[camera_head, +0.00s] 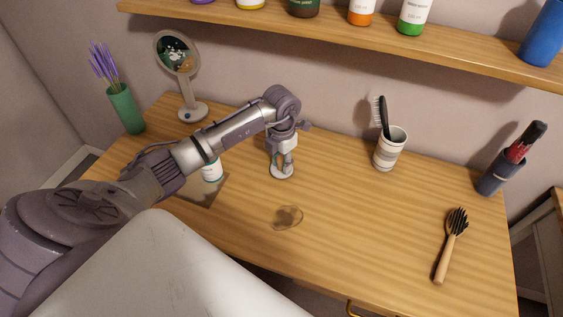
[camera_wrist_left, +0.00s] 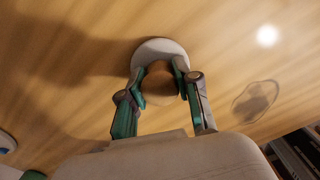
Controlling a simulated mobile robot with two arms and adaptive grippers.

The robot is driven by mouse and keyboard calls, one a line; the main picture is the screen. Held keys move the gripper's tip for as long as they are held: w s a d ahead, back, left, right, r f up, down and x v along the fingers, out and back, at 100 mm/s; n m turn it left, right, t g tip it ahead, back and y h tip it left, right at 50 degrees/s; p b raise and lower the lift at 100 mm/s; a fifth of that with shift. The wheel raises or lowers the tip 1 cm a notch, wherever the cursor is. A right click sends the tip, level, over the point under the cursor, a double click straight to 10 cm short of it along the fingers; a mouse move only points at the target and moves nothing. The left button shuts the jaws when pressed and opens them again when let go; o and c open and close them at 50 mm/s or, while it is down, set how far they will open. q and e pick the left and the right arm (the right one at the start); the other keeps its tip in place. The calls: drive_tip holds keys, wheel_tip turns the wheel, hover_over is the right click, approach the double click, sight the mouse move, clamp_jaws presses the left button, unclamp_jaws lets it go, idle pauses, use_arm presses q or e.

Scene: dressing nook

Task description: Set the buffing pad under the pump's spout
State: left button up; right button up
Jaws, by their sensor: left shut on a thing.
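The buffing pad (camera_head: 282,173) is a pale round disc with a brown knob. In the left wrist view the pad (camera_wrist_left: 160,48) shows between the fingers, with its knob gripped. My left gripper (camera_head: 283,158) is shut on that knob from above, near the middle of the desk. I cannot tell whether the pad touches the wood or is just above it. A bottle with a white label (camera_head: 212,172), likely the pump, stands left of the gripper. My left arm hides its top, so no spout shows. My right gripper is not in view.
A dark flat patch or mat (camera_head: 203,192) lies by the bottle. A clear round stain (camera_head: 287,217) lies in front of the pad. A mirror (camera_head: 180,55) and green vase (camera_head: 124,108) stand left; a striped cup (camera_head: 390,149), brush (camera_head: 450,245) and dark holder (camera_head: 498,175) are right.

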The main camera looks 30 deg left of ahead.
sight(281, 158)
use_arm(q)
wheel_tip(281, 158, up, 10)
drive_tip(key=shift+f+b, duration=0.25)
drive_tip(key=shift+b, duration=0.25)
drive_tip(key=shift+s+d+r+m, duration=0.2)
drive_tip(key=shift+d+m, duration=0.25)
drive_tip(key=shift+m, duration=0.45)
drive_tip(key=s+d+r+m, duration=0.1)
drive_tip(key=s+d+m, duration=0.5)
drive_tip(key=m, duration=1)
drive_tip(key=s+d+r+m, duration=0.2)
drive_tip(key=s+d+m, duration=0.4)
drive_tip(key=m, duration=0.9)
drive_tip(key=shift+s+d+r+m, duration=0.2)
drive_tip(key=shift+s+m, duration=0.2)
drive_tip(key=shift+s, duration=0.8)
drive_tip(key=shift+f, duration=0.1)
